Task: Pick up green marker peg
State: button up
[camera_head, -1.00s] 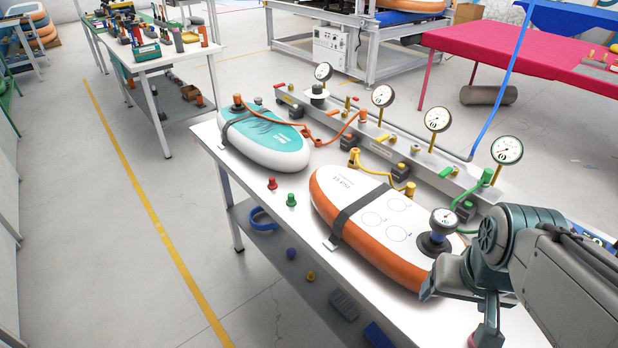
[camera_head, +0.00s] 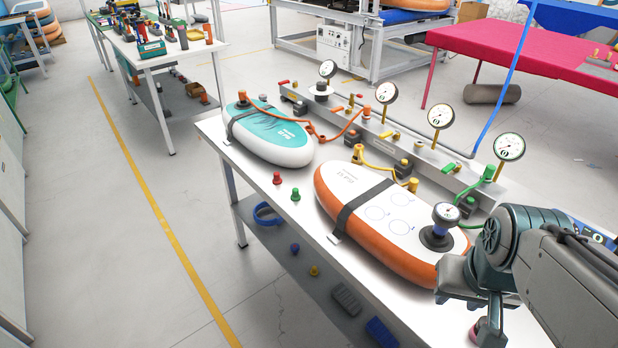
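The green marker peg (camera_head: 295,194) stands upright on the white table (camera_head: 262,205), near its front edge. A red peg (camera_head: 277,178) stands just behind it to the left. The orange-and-white board (camera_head: 375,238) lies to its right, apart from it. My arm comes in from the lower right. My gripper (camera_head: 485,330) is at the bottom right, beside the table's front edge and well to the right of the green peg. It is small and partly cut off by the frame, so its opening does not show clearly.
A teal-and-white board (camera_head: 265,137) lies behind the pegs. A metal rail (camera_head: 440,173) with gauges and hoses runs along the table's back. A lower shelf (camera_head: 300,268) holds a blue strap, a blue peg and a yellow peg. Floor is free left of the table.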

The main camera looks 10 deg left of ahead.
aim_at(295, 196)
jog(key=k, duration=1.25)
jog(key=u, duration=0.65)
jog(key=i, duration=0.65)
jog(key=u, duration=0.95)
jog(key=i, duration=0.95)
jog(key=z, duration=0.75)
jog(key=i, duration=0.85)
jog(key=z, duration=0.85)
